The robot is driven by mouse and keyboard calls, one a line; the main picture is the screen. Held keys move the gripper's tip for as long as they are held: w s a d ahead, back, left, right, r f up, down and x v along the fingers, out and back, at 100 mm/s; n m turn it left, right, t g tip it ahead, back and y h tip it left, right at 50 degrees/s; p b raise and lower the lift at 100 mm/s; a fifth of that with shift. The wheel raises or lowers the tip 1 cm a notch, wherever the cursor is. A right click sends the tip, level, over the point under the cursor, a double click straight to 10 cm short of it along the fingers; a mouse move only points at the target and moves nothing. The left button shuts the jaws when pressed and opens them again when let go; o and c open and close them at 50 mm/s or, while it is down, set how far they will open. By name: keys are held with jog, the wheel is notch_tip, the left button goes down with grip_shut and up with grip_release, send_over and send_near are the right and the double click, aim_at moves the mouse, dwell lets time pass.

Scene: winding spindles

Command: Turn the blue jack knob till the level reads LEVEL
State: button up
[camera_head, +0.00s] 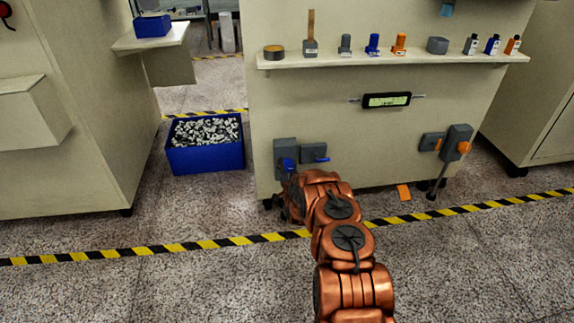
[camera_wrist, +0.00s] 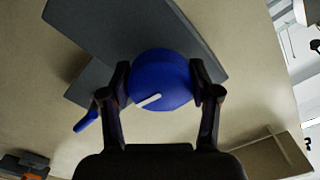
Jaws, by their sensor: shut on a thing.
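The blue jack knob (camera_wrist: 165,80) is round with a white pointer line, mounted on a dark grey box. In the wrist view my gripper (camera_wrist: 162,92) has a finger on each side of the knob and is shut on it. In the head view the knob (camera_head: 288,165) shows just above my copper arm, at the cabinet's lower left; my gripper is mostly hidden there behind the arm. The level (camera_head: 386,100) is a dark-framed gauge with a pale green window on the cabinet front. Its reading is too small to make out.
A blue lever (camera_wrist: 86,122) sits beside the knob. An orange knob (camera_head: 464,147) on a grey jack stands at the cabinet's right, with an orange wedge (camera_head: 404,192) on the floor. A shelf (camera_head: 400,59) holds bottles and tools. A blue bin (camera_head: 206,160) stands left.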

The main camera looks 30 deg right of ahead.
jog(key=shift+m, duration=0.4)
jog(key=o, duration=1.1)
jog(key=shift+o, duration=0.2)
jog(key=shift+s, duration=0.1)
jog(key=v, duration=1.2)
